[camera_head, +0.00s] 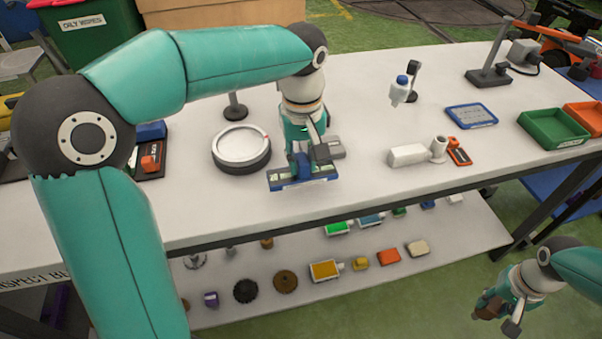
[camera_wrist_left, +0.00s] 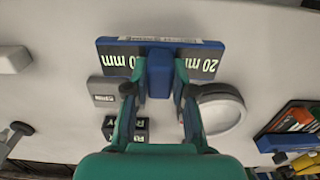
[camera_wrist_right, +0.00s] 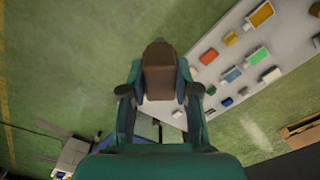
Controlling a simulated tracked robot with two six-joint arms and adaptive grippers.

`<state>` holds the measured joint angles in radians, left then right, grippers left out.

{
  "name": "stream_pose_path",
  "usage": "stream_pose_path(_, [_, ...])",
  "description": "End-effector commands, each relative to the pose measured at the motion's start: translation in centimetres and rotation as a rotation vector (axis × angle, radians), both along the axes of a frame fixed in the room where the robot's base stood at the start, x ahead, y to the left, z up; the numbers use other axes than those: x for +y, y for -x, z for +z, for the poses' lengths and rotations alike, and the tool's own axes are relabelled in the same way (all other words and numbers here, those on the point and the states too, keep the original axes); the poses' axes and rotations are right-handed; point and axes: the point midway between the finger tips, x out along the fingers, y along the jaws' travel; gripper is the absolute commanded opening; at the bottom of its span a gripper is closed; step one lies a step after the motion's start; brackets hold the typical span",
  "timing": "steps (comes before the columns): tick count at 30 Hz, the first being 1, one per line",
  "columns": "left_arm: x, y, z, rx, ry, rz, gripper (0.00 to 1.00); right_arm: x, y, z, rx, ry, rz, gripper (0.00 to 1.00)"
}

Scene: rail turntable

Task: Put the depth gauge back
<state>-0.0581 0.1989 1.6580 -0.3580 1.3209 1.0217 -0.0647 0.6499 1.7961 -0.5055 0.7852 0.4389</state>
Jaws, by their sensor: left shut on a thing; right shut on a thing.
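My left gripper (camera_head: 302,160) is over the bench, shut on the middle block of a blue gauge (camera_head: 287,186). In the left wrist view the gauge (camera_wrist_left: 108,45) has dark plates marked "20 mm" on both sides of the fingers. I take it to be the depth gauge. It is at or just above the bench top; I cannot tell if it touches. My right gripper (camera_head: 497,306) is off the bench's front right corner, shut on a brown block (camera_wrist_right: 159,78). The block is also partly visible in the head view (camera_head: 487,303).
A round white-topped turntable (camera_head: 241,148) stands left of the gauge. A grey block (camera_head: 330,148) lies close behind it. A white block (camera_head: 407,155) and cup (camera_head: 438,149) stand to the right, with a green bin (camera_head: 553,128) beyond. The lower shelf (camera_head: 440,270) holds several small things.

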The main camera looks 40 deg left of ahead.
Motion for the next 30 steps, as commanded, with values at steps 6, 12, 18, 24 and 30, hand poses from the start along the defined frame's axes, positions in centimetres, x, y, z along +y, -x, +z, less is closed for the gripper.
stream_pose_path(6, [0.0,0.0,-3.0,0.003,-0.001,-0.002,0.0,-0.1,0.0,-0.4,-0.001,0.0,-0.001,0.0])
stream_pose_path(12, [0.0,0.0,-4.1,0.001,-0.001,-0.002,0.0,-0.1,0.0,-0.4,-0.001,0.0,-0.002,0.0])
stream_pose_path(18, [-0.1,0.0,-4.1,0.001,-0.001,-0.003,0.0,-0.1,0.0,-0.5,-0.001,0.0,-0.003,0.0])
stream_pose_path(24, [-0.1,-0.1,-4.3,0.001,-0.001,-0.004,0.43,-0.2,0.0,-0.6,-0.001,0.0,-0.004,0.0])
stream_pose_path(30, [-0.2,-0.1,-4.3,0.001,-0.001,-0.005,0.5,-0.2,0.1,-0.6,-0.001,0.0,-0.004,0.0])
